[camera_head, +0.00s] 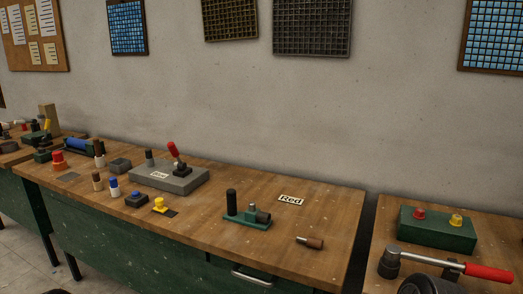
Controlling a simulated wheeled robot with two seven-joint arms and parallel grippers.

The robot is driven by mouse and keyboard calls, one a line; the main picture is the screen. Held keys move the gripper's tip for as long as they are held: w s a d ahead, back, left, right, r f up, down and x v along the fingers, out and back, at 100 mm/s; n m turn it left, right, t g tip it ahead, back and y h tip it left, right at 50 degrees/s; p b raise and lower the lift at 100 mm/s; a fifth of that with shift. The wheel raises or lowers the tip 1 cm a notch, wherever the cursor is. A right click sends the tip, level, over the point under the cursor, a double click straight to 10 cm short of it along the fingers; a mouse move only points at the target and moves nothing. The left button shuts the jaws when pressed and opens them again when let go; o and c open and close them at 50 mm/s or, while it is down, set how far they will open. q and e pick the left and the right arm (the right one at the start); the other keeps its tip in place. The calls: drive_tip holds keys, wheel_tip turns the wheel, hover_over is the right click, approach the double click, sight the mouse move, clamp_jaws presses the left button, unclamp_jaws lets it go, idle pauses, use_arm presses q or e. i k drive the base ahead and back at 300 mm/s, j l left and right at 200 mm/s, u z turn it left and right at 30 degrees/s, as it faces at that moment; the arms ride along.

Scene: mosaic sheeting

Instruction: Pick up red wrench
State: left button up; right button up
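A tool with a red handle (488,272) and a grey metal shaft is at the lower right, over the right-hand wooden table; I take it as the red wrench. Its dark round head (389,264) is at the left end, and the handle points right. A dark rounded shape (430,286) sits just below the shaft, cut off by the bottom edge. I cannot tell what it is or whether it touches the tool. No gripper fingers can be made out in this view.
A green box (437,231) with a red and a yellow button stands behind the tool. A dark gap separates the right table from the long wooden table (330,215). That table holds a "Red" label (291,200), a green fixture (246,219) and a grey lever box (168,180).

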sight(392, 254)
drive_tip(key=z, duration=1.3)
